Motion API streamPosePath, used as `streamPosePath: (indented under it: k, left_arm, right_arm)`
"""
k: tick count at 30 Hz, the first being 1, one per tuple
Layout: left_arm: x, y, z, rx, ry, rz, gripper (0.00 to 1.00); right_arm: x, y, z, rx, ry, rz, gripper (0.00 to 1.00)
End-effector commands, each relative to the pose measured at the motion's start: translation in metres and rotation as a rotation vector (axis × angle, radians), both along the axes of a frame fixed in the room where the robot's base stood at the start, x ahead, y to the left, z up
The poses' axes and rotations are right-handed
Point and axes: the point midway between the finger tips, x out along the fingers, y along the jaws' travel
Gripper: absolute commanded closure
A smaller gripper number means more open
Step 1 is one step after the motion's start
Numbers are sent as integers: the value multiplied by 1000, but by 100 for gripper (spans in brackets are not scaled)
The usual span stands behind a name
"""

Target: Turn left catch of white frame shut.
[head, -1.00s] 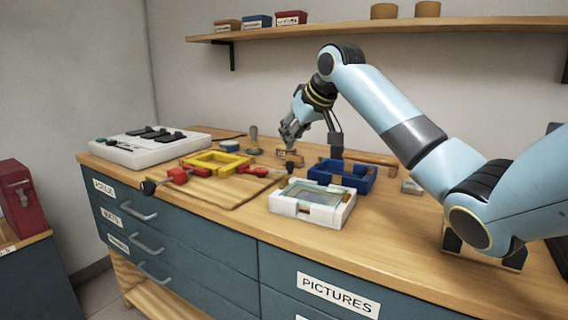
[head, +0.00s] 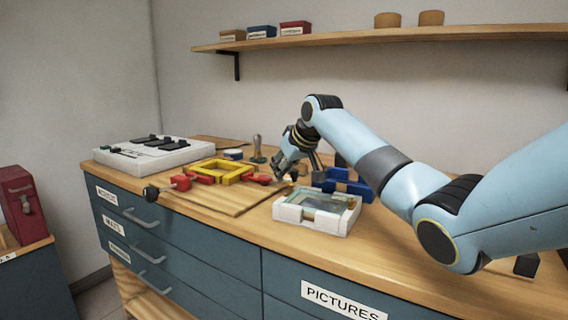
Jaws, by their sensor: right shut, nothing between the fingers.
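The white frame (head: 345,221) lies flat on the bench top, with a greenish pane and a picture inside it. Its catches are too small to make out clearly, so I cannot tell how the left one is turned. My right gripper (head: 281,172) is shut and empty, pointing down just behind the frame's back left corner, near the red clamp end. I cannot tell whether it touches anything. My left gripper is not in view.
A blue frame (head: 358,187) stands close behind the white one, partly hidden by my arm. To the left, a yellow frame (head: 238,177) sits in a red clamp (head: 181,183) on a wooden board (head: 232,204). A white console (head: 155,155) is at the far left. The bench's front strip is clear.

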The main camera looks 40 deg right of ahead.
Motion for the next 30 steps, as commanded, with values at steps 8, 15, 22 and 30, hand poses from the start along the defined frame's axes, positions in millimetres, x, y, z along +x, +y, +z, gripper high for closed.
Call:
streamPosePath:
  k: [8,15,22,30]
  left_arm:
    - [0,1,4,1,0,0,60]
    - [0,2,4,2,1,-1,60]
    - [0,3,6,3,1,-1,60]
    - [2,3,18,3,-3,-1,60]
  right_arm:
    - [-25,0,-1,-1,-1,0,100]
    - [-28,0,-2,-1,-1,-1,100]
    - [-28,0,-1,0,-1,-6,100]
    - [-29,-1,0,-2,-2,-55,100]
